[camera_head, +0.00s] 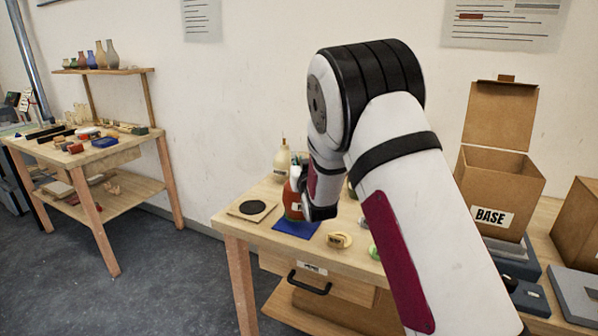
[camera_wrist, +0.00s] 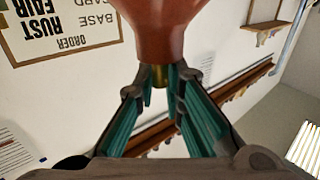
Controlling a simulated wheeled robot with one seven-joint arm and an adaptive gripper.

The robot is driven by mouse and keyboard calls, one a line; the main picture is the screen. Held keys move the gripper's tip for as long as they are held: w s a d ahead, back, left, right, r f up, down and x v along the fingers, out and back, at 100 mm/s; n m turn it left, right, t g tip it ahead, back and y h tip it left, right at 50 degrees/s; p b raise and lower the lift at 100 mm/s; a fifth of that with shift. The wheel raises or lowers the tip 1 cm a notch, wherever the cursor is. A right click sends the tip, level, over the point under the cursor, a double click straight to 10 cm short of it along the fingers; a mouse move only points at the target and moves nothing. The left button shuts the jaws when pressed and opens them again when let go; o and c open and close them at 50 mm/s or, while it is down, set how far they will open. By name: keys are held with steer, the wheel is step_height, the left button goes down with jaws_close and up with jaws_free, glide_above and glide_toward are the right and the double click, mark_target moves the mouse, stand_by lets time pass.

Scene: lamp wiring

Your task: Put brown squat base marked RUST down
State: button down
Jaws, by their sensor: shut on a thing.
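The brown squat base (camera_head: 293,199) is held just over or on a blue mat (camera_head: 296,229) at the front left of the near table; I cannot tell if it touches. In the wrist view the brown base (camera_wrist: 168,30) fills the top middle, with a brass neck pointing down between the fingers. My gripper (camera_wrist: 162,78) is shut on that neck. In the head view my gripper (camera_head: 316,208) is beside the base and hides its right side. The RUST mark is not readable on the base.
A board with a dark round pad (camera_head: 252,208) lies left of the mat. A cream bottle (camera_head: 283,160) stands behind, and a yellow ring-like piece (camera_head: 339,240) lies to the right. My arm hides the table's middle.

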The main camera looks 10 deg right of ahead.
steer(key=shift+f, duration=1.4)
steer(key=c, duration=1.7)
jaws_free()
steer(key=shift+f, duration=0.2)
steer(key=shift+r, duration=0.15)
